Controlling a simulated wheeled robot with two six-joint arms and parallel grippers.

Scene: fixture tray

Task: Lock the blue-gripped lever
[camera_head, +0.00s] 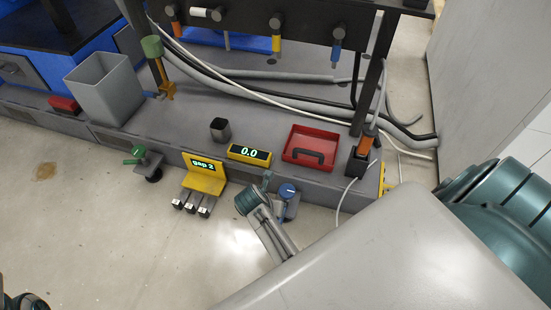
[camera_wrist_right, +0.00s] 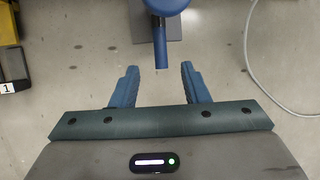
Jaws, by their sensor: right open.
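My right gripper (camera_wrist_right: 159,74) is open and empty. The handle's free end lies between the two fingertips in that picture, with a gap on each side. I cannot tell whether it is at finger depth. My left gripper is out of view; only a bit of my left arm shows at the lower left corner.
A green-gripped lever (camera_head: 139,153) and a yellow "gap 2" stand (camera_head: 204,178) with numbered blocks are to the left. A "0.0" display (camera_head: 249,155), a dark cup (camera_head: 220,130) and a red tray (camera_head: 329,134) sit on the ledge behind. A white cable (camera_wrist_right: 249,60) runs right of the lever.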

